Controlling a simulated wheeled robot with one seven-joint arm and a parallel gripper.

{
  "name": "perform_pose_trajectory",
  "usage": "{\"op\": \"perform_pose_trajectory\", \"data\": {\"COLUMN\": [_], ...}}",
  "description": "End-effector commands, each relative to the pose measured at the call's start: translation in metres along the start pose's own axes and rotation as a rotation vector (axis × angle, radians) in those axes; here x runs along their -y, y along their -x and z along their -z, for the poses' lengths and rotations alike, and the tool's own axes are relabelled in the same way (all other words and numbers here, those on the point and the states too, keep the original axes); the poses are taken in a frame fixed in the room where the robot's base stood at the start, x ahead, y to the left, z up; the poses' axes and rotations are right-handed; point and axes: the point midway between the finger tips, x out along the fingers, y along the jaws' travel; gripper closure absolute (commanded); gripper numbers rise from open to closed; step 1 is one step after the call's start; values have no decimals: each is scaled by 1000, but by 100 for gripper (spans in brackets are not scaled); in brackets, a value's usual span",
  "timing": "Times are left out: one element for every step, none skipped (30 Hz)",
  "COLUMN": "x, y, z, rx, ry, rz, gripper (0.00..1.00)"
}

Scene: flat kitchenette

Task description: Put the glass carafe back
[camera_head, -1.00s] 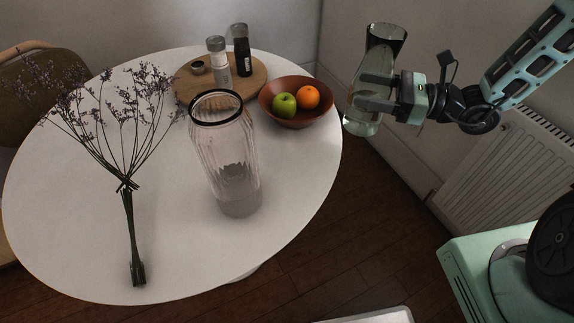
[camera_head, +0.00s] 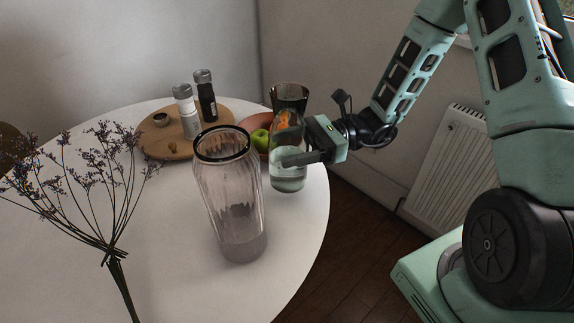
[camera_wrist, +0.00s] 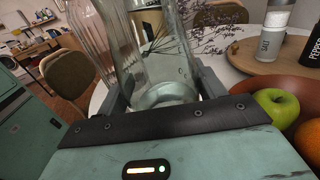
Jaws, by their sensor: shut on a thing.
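The glass carafe (camera_head: 288,160) is clear, with a dark flared rim. My gripper (camera_head: 290,158) is shut on its body from the right and holds it upright, over or beside the right edge of the round white table. In the head view it stands in front of the fruit bowl and partly hides it; I cannot tell whether its base touches the table. In the wrist view the carafe (camera_wrist: 155,62) stands between both fingers, and its top is cut off.
A tall ribbed glass vase (camera_head: 229,200) stands left of the carafe on the table (camera_head: 170,240). A bowl (camera_wrist: 258,86) holds a green apple and an orange. A round wooden board (camera_head: 160,145) carries salt and pepper shakers. Dried flowers (camera_head: 90,190) lie at left.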

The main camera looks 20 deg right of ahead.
Motion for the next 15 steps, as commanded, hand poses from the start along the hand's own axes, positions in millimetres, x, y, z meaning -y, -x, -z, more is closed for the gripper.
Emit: {"op": "perform_pose_trajectory", "data": {"x": [0,0,0,0,0,-1,0,0,0,0,0,0,0,0,0], "y": [0,0,0,0,-1,-1,-1,-1,-1,-1,-1,-1,0,0,0], "z": [2,3,6,8,12,17,21,25,31,34,37,39,39,39,39], "rx": [3,3,3,3,3,3,3,3,3,3,3,3,3,3,2], "ry": [1,1,0,0,-2,-3,-2,-2,-3,-2,-1,0,1,1,2], "rz": [-1,-1,-1,-1,-1,-1,-1,-1,-1,-1,-1,-1,-1,0,0], "gripper": [84,84,84,84,84,84,84,84,84,84,84,84,84,84,84]}}
